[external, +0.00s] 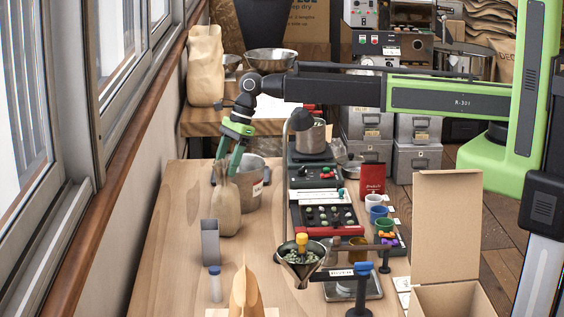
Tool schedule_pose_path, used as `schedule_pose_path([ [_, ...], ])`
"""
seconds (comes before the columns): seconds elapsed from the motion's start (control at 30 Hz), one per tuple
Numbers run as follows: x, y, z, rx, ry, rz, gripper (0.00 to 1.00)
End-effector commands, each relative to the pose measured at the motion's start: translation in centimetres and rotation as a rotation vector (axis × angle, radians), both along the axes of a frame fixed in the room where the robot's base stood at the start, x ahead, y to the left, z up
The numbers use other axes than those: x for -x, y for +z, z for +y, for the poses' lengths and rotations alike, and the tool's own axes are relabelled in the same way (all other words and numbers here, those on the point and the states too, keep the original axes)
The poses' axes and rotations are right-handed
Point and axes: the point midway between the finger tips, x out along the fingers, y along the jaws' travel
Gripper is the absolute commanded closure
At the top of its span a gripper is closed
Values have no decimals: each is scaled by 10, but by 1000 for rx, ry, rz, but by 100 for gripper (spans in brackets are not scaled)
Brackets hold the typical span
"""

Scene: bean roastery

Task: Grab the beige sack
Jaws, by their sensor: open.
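A small beige sack (227,212) with a narrowed neck stands upright on the wooden table, left of the middle. My gripper (226,172) comes down from above at the sack's neck, with its green fingers spread. One finger shows to the left of the neck and the other to the right. The fingers hide part of the neck, and I cannot tell whether they touch it.
A metal pot (257,192) stands close behind and right of the sack. A grey metal holder (210,242) stands in front of it. A black tray (325,215), a funnel (301,262) and an open cardboard box (446,225) lie rightward. The window wall runs along the left.

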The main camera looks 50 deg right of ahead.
Motion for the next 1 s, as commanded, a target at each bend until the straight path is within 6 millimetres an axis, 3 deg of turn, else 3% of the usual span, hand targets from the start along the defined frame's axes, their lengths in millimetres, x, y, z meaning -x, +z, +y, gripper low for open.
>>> schedule_pose_path([
  [0.17,0,-4,2,0,0,0,42],
  [0.47,-1,-49,22,0,0,0,42],
  [0.7,-1,-47,23,0,0,0,42],
  [1.0,-1,-47,23,0,0,0,80],
])
